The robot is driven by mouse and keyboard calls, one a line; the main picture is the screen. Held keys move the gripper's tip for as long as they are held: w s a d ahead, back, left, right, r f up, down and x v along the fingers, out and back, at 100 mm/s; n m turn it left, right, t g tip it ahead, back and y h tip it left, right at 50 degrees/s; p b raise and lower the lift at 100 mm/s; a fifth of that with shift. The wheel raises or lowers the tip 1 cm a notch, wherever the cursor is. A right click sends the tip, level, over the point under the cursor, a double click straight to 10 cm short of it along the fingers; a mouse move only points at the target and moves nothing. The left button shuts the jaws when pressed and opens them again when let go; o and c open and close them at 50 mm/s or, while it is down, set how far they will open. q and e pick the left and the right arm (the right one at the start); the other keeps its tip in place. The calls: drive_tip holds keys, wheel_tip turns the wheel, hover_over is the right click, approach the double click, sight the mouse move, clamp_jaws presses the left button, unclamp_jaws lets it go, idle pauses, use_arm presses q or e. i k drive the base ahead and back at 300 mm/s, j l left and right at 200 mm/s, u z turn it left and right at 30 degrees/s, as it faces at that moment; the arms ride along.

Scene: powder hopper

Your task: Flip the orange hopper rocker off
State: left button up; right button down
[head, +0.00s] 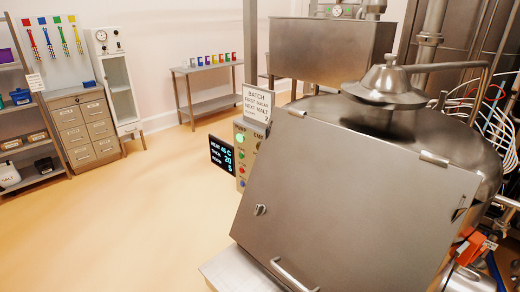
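An orange part (468,246) shows at the lower right, beside the large steel vessel (465,130). It is partly covered, and I cannot tell whether it is the orange hopper rocker or which way it is set. A control panel (247,138) with a lit green lamp and several small coloured buttons stands left of the vessel, partly hidden by a large tilted steel door (350,205). I cannot make out an orange rocker on the panel. Neither of my grippers is in view.
The steel door with its bar handle (295,275) fills the front right. A black display (221,155) and a batch sign (258,101) are beside the panel. Drawers (85,130), a white cabinet (118,90) and a side table (207,105) stand behind. The left floor is clear.

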sight(478, 255)
drive_tip(key=z, duration=1.6)
drive_tip(key=k+l+u, duration=0.1)
drive_tip(key=i+l, duration=0.25)
drive_tip(key=l, duration=0.15)
drive_tip(key=i+l, duration=0.55)
drive_tip(key=l, duration=0.25)
drive_tip(key=u, duration=0.05)
